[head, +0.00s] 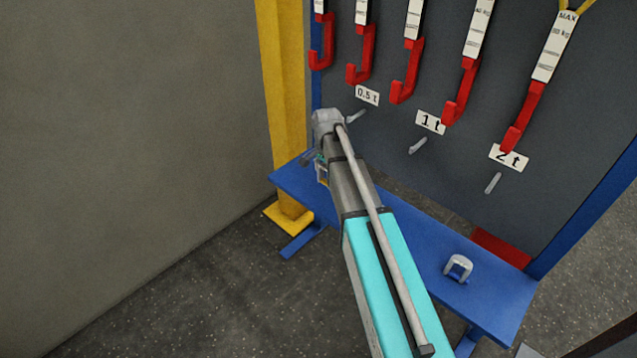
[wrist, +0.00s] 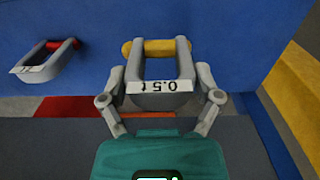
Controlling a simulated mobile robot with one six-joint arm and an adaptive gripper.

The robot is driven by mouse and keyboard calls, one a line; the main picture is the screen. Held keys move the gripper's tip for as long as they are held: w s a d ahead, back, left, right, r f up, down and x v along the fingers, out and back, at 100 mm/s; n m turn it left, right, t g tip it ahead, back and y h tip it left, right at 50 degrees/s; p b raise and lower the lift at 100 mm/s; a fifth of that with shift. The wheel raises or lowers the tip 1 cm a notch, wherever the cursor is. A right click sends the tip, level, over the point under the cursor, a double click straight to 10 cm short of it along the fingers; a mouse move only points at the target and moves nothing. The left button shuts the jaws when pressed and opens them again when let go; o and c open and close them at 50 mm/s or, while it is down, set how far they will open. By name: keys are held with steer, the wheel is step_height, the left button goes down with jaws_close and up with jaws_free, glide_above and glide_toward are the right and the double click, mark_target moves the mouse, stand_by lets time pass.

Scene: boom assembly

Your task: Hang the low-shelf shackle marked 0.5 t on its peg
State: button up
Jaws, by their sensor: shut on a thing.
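The grey shackle (wrist: 160,98) has a white label reading 0.5 t, upside down in the wrist view, and a yellow pin across its far end. My gripper (wrist: 162,85) is shut on it, one finger on each side of its bow. In the head view the gripper is mostly hidden behind my arm, near the left end of the blue shelf (head: 400,232). The peg (head: 357,116) under the 0.5 t sign (head: 367,95) juts from the grey board and is bare. I cannot tell whether the shackle touches the shelf.
Bare pegs stand under the 1 t sign (head: 431,122) and 2 t sign (head: 509,158). Red hooks (head: 408,75) hang above the signs. Another shackle (head: 458,268) sits on the shelf's right part. One with a red pin (wrist: 48,62) shows in the wrist view. A yellow post (head: 283,100) stands left.

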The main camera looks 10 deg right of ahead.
steer(key=w+f+b, duration=0.1)
steer(key=w+f, duration=0.1)
steer(key=w+f+b, duration=0.4)
steer(key=shift+w+a, duration=0.2)
steer(key=shift+a, duration=0.1)
steer(key=shift+f, duration=0.1)
steer(key=shift+w+f+b, duration=0.35)
steer(key=shift+f+b, duration=0.05)
steer(key=shift+b, duration=0.3)
steer(key=shift+w+f+b, duration=0.1)
steer(key=shift+f+b, duration=0.2)
steer(key=shift+f, duration=0.05)
steer(key=shift+f+b, duration=1)
steer(key=shift+b, duration=0.05)
steer(key=shift+f, duration=0.15)
steer(key=o, duration=1.1)
